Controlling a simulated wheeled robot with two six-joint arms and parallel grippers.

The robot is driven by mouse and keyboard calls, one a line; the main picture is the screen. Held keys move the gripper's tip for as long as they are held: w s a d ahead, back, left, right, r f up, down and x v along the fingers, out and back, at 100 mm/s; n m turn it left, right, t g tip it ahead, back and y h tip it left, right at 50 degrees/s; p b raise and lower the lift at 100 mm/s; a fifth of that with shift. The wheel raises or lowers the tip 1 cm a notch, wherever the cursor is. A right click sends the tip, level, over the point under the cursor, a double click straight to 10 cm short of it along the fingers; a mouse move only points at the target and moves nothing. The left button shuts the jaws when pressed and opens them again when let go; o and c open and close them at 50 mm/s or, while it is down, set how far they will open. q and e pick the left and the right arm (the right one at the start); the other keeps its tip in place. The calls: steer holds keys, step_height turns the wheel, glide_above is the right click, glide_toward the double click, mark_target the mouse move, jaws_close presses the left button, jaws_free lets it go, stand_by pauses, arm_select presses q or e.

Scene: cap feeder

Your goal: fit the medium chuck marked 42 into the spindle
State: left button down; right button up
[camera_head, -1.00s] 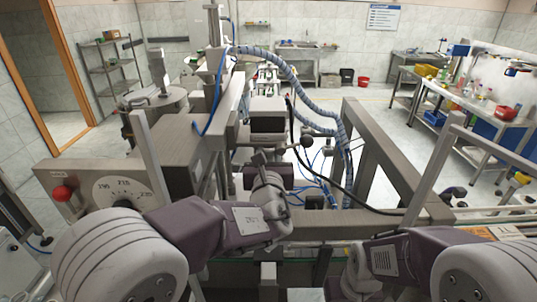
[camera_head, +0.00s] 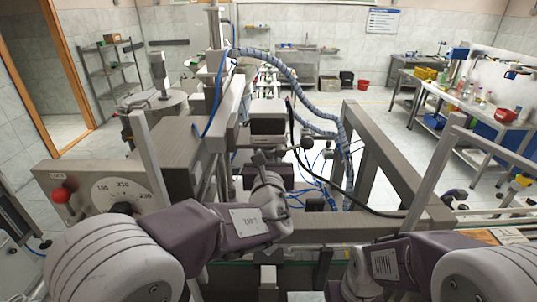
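My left arm comes in from the lower left, and its wrist reaches up to the machine in the middle. The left gripper (camera_head: 266,161) is small and dark there, just below a grey block-shaped head (camera_head: 267,118). I cannot tell whether its fingers are open or shut, or whether they hold anything. My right arm shows only at the lower right edge, and its gripper is out of view. I cannot make out the chuck marked 42. The spindle cannot be clearly told from the machine parts around and behind my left wrist.
A panel with a red knob (camera_head: 61,195) and a dial (camera_head: 116,192) stands at the left. A grey frame beam (camera_head: 385,160) and ribbed blue-grey hose (camera_head: 310,115) are close to the right of the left gripper. A side bench (camera_head: 480,110) stands farther right.

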arm_select(q)
steer(key=shift+r, duration=0.1)
stand_by(0.7)
steer(key=c, duration=1)
jaws_free()
steer(key=shift+s, duration=0.2)
steer(key=s+b, duration=0.3)
steer(key=s, duration=0.5)
steer(key=shift+s+r, duration=0.2)
steer(key=shift+s, duration=0.15)
